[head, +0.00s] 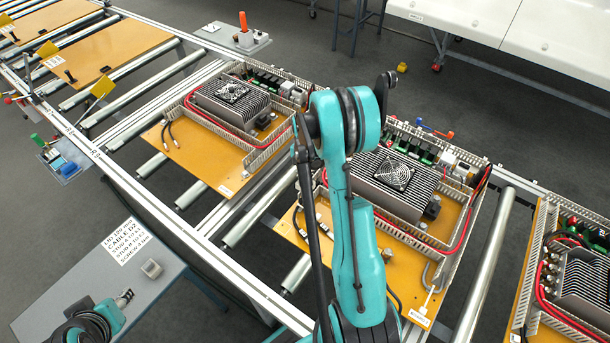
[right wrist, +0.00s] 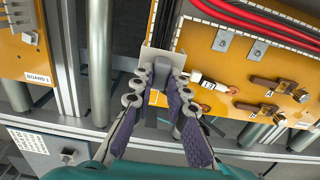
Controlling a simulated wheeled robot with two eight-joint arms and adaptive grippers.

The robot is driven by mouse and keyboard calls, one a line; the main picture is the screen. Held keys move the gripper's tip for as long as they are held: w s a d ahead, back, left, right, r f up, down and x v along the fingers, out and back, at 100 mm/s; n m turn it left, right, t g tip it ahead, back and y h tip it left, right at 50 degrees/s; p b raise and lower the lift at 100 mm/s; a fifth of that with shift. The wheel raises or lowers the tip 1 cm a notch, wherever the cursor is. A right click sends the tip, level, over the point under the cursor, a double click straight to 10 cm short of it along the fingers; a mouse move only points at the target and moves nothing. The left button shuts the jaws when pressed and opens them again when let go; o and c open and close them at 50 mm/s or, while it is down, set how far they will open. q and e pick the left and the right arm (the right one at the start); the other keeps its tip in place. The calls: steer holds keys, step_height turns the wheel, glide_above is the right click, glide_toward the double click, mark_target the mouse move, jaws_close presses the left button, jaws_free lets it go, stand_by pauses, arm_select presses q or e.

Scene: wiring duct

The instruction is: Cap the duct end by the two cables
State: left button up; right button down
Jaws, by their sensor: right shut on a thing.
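In the right wrist view my right gripper (right wrist: 161,82) is shut on a grey block with a pale flat plate, the end cap (right wrist: 156,56). The cap is over the left edge of an orange board (right wrist: 215,62). Dark cables (right wrist: 165,22) run down behind the plate. In the head view my teal right arm hides this gripper and part of the middle board (head: 450,250). My left gripper (head: 124,298) is at lower left; its jaws are too small to read.
A grey side table (head: 60,290) carries a label sheet (head: 125,241) and a small grey block (head: 151,268). Similar boards stand left (head: 205,170) and right (head: 530,270) on the roller conveyor. Brass terminals (right wrist: 262,108) stick up right of my right gripper. A heatsink with fan (head: 392,178) rises nearby.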

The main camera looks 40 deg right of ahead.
steer(key=shift+f+b, duration=0.6)
steer(key=shift+f, duration=0.8)
steer(key=shift+b, duration=0.7)
stand_by(0.4)
